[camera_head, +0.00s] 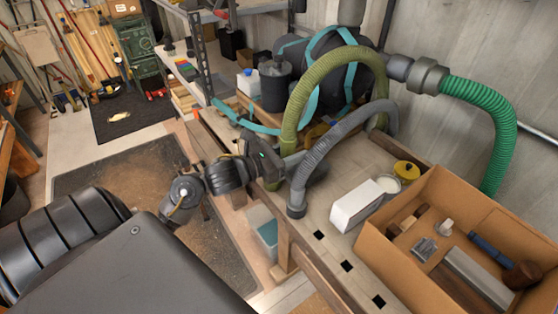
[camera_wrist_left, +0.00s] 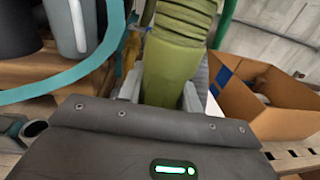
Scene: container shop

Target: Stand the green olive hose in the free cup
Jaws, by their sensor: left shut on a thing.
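The olive green ribbed hose (camera_head: 300,95) arches up from my left gripper and comes down again behind the grey hose (camera_head: 340,128). My left gripper (camera_head: 278,167) is shut on its smooth lower end. In the left wrist view the olive hose (camera_wrist_left: 168,72) stands between the two fingers of my left gripper (camera_wrist_left: 162,92). I cannot make out the free cup with certainty. My right gripper is not in view.
A white box (camera_head: 355,205), a small white round dish (camera_head: 386,187) and a yellow-topped thing (camera_head: 406,169) stand on the bench. A cardboard box (camera_head: 402,268) with parts fills the right end. A bright green hose (camera_head: 497,120) hangs behind. Square holes line the front edge.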

